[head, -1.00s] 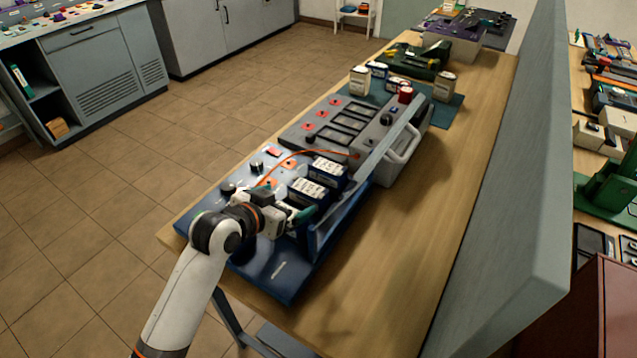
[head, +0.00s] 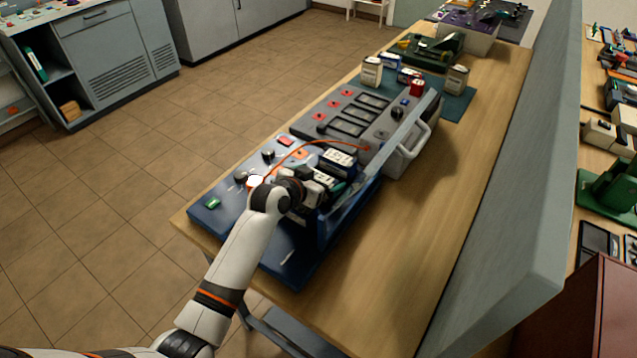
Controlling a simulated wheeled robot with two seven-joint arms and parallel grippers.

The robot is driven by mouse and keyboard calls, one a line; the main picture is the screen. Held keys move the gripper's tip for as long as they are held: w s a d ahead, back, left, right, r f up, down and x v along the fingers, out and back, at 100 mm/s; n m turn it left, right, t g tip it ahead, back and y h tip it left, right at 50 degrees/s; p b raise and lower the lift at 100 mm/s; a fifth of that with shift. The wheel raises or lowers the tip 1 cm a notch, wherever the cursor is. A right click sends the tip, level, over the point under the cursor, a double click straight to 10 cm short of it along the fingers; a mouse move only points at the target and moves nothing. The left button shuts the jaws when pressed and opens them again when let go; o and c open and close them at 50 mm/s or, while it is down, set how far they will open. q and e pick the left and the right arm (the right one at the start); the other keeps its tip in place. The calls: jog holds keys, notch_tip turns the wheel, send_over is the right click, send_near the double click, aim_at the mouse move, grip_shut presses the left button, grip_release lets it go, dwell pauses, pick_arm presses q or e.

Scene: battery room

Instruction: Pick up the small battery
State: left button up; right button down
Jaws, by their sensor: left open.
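My left gripper (head: 328,187) is over the blue test board (head: 290,258) at the near end of the bench. It is open, and its fingers are small and partly covered by my wrist. A dark blue battery with a white top (head: 339,160) stands on the board just beyond the gripper. A second, similar battery (head: 304,217) is mostly hidden behind my wrist, close to the fingers. Small batteries also stand farther back: a white one (head: 372,72), a blue and white one (head: 389,62) and another white one (head: 456,79). I cannot tell which one the task means. My right gripper is out of view.
A grey unit with dark windows and a handle (head: 415,145) stands behind the blue board. An orange cable (head: 310,143) runs across the board. A grey partition (head: 500,210) rises along the right of the wooden bench (head: 420,240), whose right strip is bare.

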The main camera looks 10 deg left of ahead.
pick_arm(q)
jog(key=shift+s, duration=0.1)
jog(key=c, duration=1.1)
jog(key=shift+r, duration=0.2)
jog(key=shift+c, duration=0.4)
